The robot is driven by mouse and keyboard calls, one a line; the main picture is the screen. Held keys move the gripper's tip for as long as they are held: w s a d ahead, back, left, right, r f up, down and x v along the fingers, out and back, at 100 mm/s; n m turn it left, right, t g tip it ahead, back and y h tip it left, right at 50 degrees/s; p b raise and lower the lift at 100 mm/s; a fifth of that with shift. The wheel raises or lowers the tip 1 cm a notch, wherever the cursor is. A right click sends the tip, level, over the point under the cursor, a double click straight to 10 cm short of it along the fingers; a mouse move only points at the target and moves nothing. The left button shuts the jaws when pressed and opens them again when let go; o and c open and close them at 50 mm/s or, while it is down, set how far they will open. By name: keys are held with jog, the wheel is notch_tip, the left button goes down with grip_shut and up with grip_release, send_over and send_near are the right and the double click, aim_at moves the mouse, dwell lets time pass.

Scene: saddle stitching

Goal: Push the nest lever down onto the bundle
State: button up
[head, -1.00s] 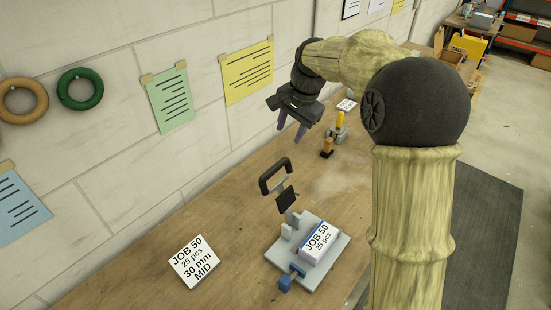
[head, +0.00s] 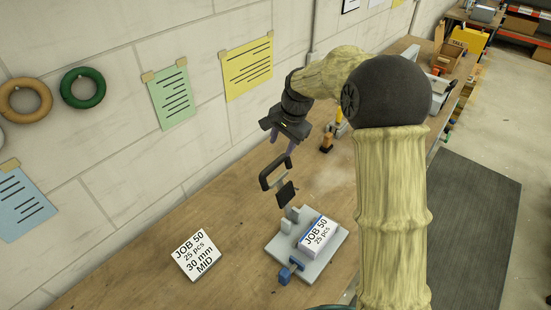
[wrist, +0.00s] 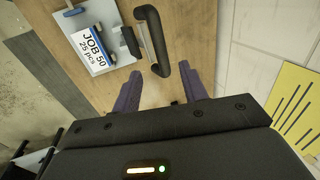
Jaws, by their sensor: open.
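The nest lever (head: 270,172) stands raised, its black handle loop tilted up above the grey nest base (head: 325,262). The bundle (head: 318,236), a white block labelled JOB 50, 25 pcs with a blue edge, lies on that base. My gripper (head: 283,144) is above and just behind the lever handle, fingers pointing down, open and empty. In the wrist view the purple fingers (wrist: 163,92) are apart, with the lever handle (wrist: 153,40) ahead of them and the bundle (wrist: 95,48) to the left. Whether a finger touches the handle cannot be told.
A blue knob (head: 285,275) sits at the nest's front. An orange-topped tool (head: 327,142) stands behind on the bench. The wall with pinned sheets runs along the left. Bare wood lies between card and nest.

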aim_at(275, 163)
jog(key=p+x, duration=0.3)
jog(key=x, duration=0.6)
jog(key=shift+f, duration=0.35)
grip_shut()
